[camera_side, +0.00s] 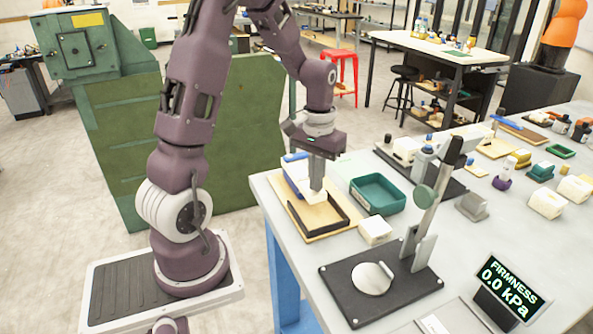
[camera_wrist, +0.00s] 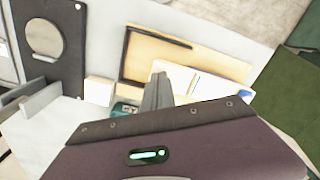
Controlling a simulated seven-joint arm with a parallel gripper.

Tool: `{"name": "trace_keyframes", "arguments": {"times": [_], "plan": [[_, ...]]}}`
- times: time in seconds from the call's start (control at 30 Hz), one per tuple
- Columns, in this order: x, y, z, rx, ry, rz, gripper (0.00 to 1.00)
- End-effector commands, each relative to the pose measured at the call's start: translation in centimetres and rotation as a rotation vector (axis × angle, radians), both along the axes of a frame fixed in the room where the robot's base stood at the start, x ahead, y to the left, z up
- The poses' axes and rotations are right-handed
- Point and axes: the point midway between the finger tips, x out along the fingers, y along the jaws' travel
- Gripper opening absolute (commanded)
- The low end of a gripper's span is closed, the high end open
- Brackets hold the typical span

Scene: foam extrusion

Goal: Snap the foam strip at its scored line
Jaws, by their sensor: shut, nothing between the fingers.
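A white piece (camera_side: 316,197), apparently the foam strip, lies on the wooden board (camera_side: 325,221) at the table's near left corner. Contact is unclear. In the wrist view, the fingers (camera_wrist: 158,80) hide part of the foam. No clear break is visible.
A black angled stop (camera_side: 322,228) edges the board. A teal tray (camera_side: 398,206) and white block (camera_side: 375,231) stand to its right. A black-based lever stand (camera_side: 412,285) and firmness display (camera_side: 510,287) reading 0.0 kPa are nearer the camera. A blue item (camera_side: 295,157) lies behind my gripper.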

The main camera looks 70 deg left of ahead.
Motion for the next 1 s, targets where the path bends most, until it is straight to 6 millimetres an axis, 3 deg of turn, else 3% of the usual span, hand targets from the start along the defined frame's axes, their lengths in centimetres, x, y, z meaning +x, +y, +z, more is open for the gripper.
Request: {"name": "trace_keyframes", "arguments": {"times": [0.53, 1.0], "plan": [[0.0, 0.0, -0.5, 0.001, -0.002, 0.0, 0.0], [0.1, 0.0, 4.3, 0.002, -0.003, 0.0, 0.0]]}}
